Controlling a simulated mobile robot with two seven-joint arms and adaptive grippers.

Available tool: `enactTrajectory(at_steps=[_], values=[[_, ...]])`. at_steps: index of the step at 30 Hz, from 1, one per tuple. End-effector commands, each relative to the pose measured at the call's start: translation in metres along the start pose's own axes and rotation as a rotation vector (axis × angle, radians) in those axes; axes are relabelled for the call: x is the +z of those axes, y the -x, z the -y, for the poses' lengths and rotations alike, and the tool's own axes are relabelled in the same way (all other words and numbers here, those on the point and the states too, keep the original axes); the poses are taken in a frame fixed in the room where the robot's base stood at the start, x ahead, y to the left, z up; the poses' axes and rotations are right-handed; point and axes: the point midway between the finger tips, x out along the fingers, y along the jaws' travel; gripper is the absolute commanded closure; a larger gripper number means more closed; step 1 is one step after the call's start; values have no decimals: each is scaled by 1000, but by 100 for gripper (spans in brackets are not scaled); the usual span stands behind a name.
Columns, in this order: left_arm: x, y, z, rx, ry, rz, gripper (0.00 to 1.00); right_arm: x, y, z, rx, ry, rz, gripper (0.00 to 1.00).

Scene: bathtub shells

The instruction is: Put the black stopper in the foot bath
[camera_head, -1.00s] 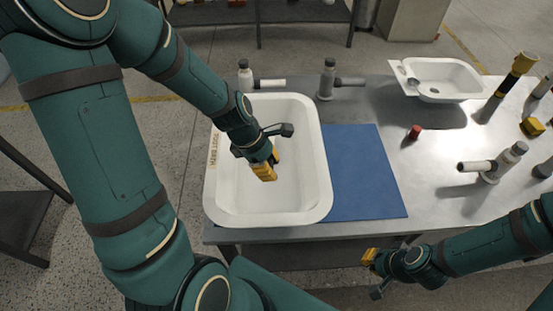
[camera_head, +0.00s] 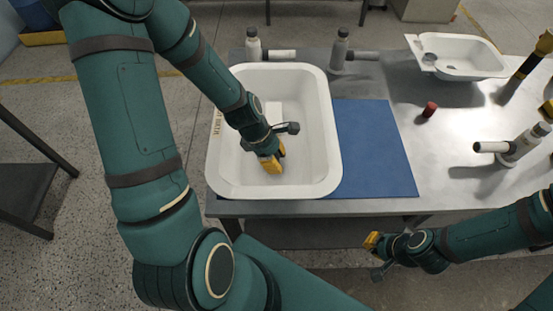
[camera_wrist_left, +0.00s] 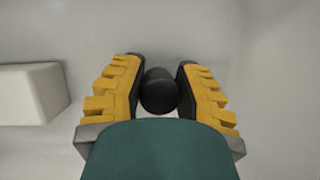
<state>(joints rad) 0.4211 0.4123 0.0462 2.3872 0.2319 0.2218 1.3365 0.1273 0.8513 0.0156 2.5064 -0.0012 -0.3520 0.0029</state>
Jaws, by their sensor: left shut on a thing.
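The foot bath (camera_head: 324,150) is a large white basin with lettering on its left rim, standing on the left of the table. My left gripper (camera_head: 271,163) is inside its outline, low over the floor toward the front. In the left wrist view, the yellow fingers of the left gripper (camera_wrist_left: 160,88) are shut on the black stopper (camera_wrist_left: 159,92), a dark rounded piece above the pale basin floor. I cannot tell whether the stopper touches the floor. In the head view the stopper is hidden by the fingers. My right gripper (camera_head: 373,243) is in front of the table, away from the bath; its opening is unclear.
A white block (camera_wrist_left: 32,93) lies in the bath beside the left gripper. A blue mat (camera_head: 375,150) lies right of the bath. Bottles (camera_head: 341,48), a red cap (camera_head: 430,109) and a smaller white basin (camera_head: 465,57) stand behind and to the right.

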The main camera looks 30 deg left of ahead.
Motion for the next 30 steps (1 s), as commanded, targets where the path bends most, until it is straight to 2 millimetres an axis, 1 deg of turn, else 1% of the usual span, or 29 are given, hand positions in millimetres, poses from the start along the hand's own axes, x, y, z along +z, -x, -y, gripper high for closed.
enactTrajectory(at_steps=[5,6,7,8,17,20,23,26,30], values=[[-1,-3,0,0,1,0,98,0,-2,-1,0,0,-1,100],[-1,-3,0,0,1,0,63,0,-3,-1,0,0,-1,100],[-1,-3,0,0,1,0,52,0,-2,-1,0,0,-1,100],[-1,-2,0,0,1,0,44,0,-2,-1,0,0,-1,100],[-1,-2,0,0,0,0,44,0,-2,-1,0,0,-1,100],[1,2,0,0,-1,0,44,0,2,1,0,0,0,100],[1,16,-1,3,0,-1,44,0,6,2,0,0,2,100],[2,35,-1,5,0,0,44,1,12,5,0,-1,5,100],[2,66,-1,5,-1,0,44,2,22,8,0,-1,9,100]])
